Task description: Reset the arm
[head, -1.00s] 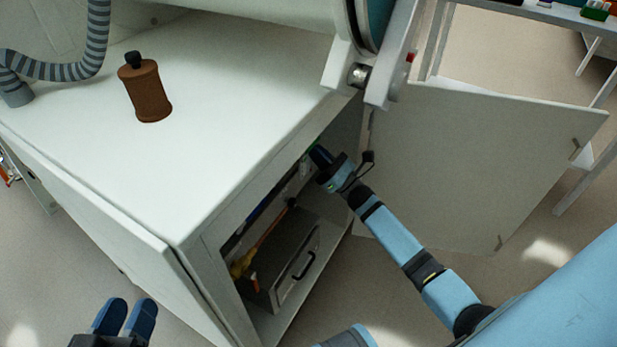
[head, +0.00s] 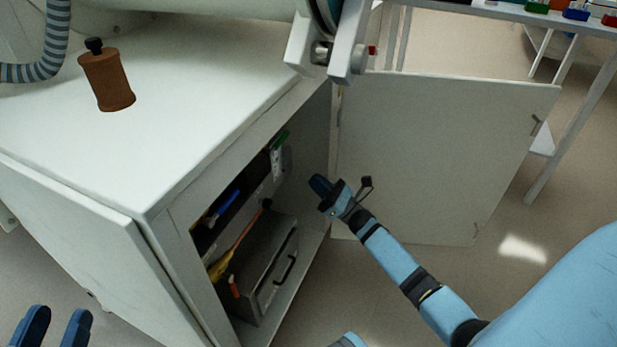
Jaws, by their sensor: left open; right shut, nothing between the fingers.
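My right gripper (head: 318,184) is at the end of the blue arm that comes in from the lower right. It is shut and empty, in front of the open cabinet, between the cabinet opening and the open door. My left gripper (head: 56,325) is at the lower left corner, its two blue fingers apart with nothing between them. The cabinet (head: 180,185) is white, and its door (head: 435,155) stands open to the right. Inside are a grey case (head: 270,275) with a black handle and several small tools, partly in shadow.
A brown bottle (head: 107,82) with a black cap stands on the cabinet top. A striped hose (head: 57,35) is at the upper left. A hinged metal bracket (head: 330,50) hangs above the cabinet's edge. A table (head: 490,12) with small coloured items is at the upper right. The floor is clear.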

